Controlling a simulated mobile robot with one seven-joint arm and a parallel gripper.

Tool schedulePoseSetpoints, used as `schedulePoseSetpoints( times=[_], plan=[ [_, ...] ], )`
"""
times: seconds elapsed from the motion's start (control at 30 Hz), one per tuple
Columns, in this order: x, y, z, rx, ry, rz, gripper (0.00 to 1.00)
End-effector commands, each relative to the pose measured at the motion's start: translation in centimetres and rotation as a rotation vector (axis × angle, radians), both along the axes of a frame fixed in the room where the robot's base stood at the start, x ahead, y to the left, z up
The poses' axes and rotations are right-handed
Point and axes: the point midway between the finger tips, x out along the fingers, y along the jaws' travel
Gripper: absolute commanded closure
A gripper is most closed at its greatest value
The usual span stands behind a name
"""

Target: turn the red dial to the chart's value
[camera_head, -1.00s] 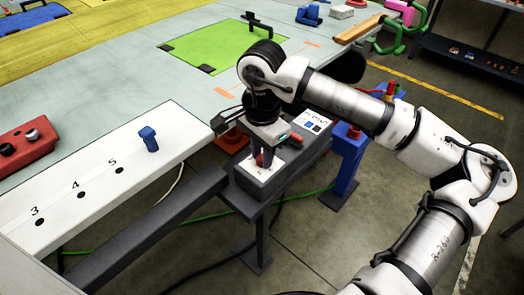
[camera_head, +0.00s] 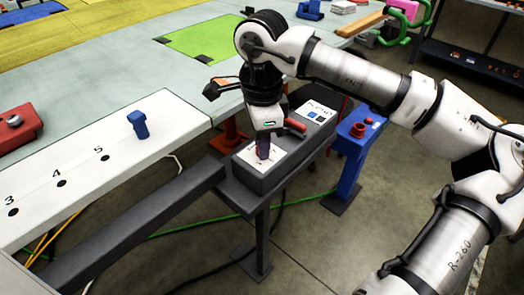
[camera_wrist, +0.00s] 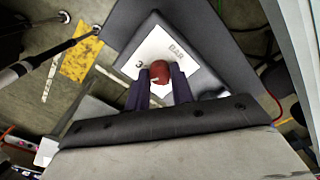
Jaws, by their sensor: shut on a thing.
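The red dial (camera_wrist: 160,72) sits on a white plate (camera_wrist: 150,45) marked "BAR" and a "3" in the wrist view. My gripper (camera_wrist: 158,88) is shut on the dial, with a dark finger on each side of it. In the head view my gripper (camera_head: 263,150) points down at the white plate (camera_head: 272,162) on top of a grey box (camera_head: 245,172), and its fingers hide the dial. A small white chart card (camera_head: 316,112) with dark and blue marks lies on the box behind the gripper; its value is too small to read.
A white board (camera_head: 80,165) with holes numbered 3, 4 and 5 and a blue peg (camera_head: 138,124) lies to the left. A dark beam (camera_head: 150,225) runs beside it. A blue stand (camera_head: 350,165) with a red top is right of the box.

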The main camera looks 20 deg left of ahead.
Motion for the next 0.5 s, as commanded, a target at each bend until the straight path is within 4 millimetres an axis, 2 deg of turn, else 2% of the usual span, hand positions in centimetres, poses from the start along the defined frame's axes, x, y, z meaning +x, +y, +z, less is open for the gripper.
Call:
schedulePoseSetpoints(
  times=[0.03, 0.5],
  plan=[
    [0.06, -0.01, -0.45, -0.001, -0.004, -0.044, 1.0],
    [0.05, -0.02, -0.15, 0.0, -0.002, -0.431, 1.0]
  ],
)
